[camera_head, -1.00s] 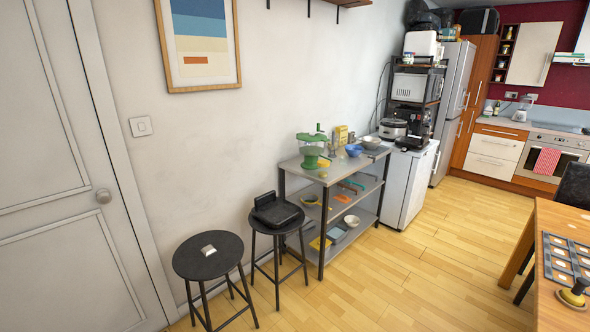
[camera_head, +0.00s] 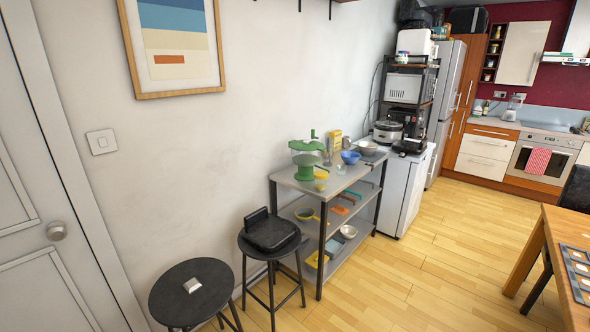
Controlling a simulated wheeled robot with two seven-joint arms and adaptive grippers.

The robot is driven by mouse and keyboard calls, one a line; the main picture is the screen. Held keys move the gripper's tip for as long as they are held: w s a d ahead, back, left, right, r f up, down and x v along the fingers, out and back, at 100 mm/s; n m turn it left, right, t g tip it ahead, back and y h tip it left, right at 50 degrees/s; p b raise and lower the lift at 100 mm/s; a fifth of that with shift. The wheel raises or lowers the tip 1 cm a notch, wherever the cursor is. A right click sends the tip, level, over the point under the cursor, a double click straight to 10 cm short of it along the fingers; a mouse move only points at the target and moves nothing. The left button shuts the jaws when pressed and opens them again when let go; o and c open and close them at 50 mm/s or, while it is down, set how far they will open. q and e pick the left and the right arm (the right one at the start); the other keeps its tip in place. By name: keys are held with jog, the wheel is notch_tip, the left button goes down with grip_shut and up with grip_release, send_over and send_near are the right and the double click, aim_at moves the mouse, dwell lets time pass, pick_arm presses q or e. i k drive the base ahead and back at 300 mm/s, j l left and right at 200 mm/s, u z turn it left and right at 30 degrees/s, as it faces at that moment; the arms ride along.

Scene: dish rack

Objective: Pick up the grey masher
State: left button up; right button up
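I cannot make out the grey masher for certain in the head view. A metal shelf table (camera_head: 350,182) against the wall holds several small kitchen items, too small to tell apart fully. A thin greyish upright item (camera_head: 328,152) stands on its top behind a green-and-clear appliance (camera_head: 306,162); I cannot tell what it is. A small light grey object (camera_head: 193,286) lies on the near black stool (camera_head: 172,305). Neither of my grippers is in view.
A second black stool (camera_head: 249,243) with a black appliance (camera_head: 271,231) stands by the shelf's near end. A wooden table (camera_head: 562,235) is at the right. The wooden floor (camera_head: 415,265) between is clear. A white cabinet (camera_head: 407,190) stands beyond the shelf.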

aim_at(328, 151)
jog(key=i+z, duration=1.4)
jog(key=i, duration=0.9)
jog(key=i+u, duration=0.4)
jog(key=i+l+u, duration=0.3)
jog(key=i+u, duration=0.15)
jog(key=i+l+u, duration=0.4)
jog(key=i+l, duration=0.05)
jog(key=i, duration=0.1)
